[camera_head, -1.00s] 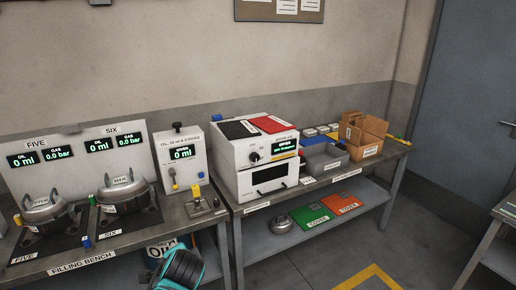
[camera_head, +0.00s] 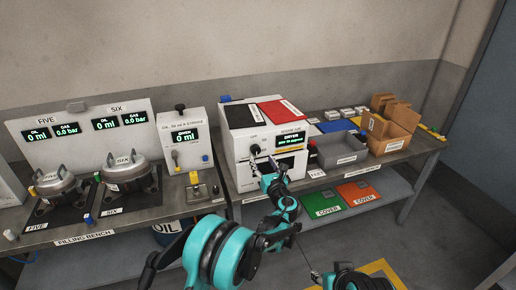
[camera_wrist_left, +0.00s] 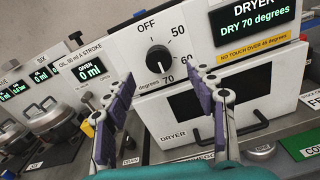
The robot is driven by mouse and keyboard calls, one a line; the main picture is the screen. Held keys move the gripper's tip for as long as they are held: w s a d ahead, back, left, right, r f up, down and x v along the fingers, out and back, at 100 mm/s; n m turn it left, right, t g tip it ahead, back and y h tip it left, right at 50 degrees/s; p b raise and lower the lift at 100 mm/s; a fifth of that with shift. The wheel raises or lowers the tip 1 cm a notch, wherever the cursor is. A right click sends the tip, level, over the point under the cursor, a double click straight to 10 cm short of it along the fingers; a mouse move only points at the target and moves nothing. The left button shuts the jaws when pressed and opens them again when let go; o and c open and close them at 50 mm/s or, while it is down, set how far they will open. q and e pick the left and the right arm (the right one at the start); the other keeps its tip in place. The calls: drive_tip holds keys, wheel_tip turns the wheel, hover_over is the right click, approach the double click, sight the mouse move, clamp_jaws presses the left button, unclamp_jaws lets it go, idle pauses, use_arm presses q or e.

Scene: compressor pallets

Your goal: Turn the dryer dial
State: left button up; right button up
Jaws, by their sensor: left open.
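The white dryer (camera_head: 236,158) stands on the bench with a black dial on its front. In the left wrist view the dial (camera_wrist_left: 159,59) shows clearly, with marks OFF, 50, 60 and 70 around it. Its white pointer mark is at the lower side, towards 70. The dryer display (camera_wrist_left: 255,28) reads "DRY 70 degrees". My left gripper (camera_head: 262,158) is in front of the dryer face. In the left wrist view its two fingers (camera_wrist_left: 160,80) are spread, one on each side below the dial, with nothing between them. Contact with the dial does not show.
Red and black pads lie on the dryer top. A grey bin (camera_head: 338,152) and an open cardboard box (camera_head: 392,126) stand to its right. An oil stroke unit (camera_head: 186,140) and two pots are on the left. Green and orange covers lie on the lower shelf.

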sight(257, 151)
use_arm(q)
drive_tip(key=b+x, duration=0.1)
drive_tip(key=x, duration=0.6)
drive_tip(key=shift+a, duration=0.15)
drive_tip(key=c, duration=1.1)
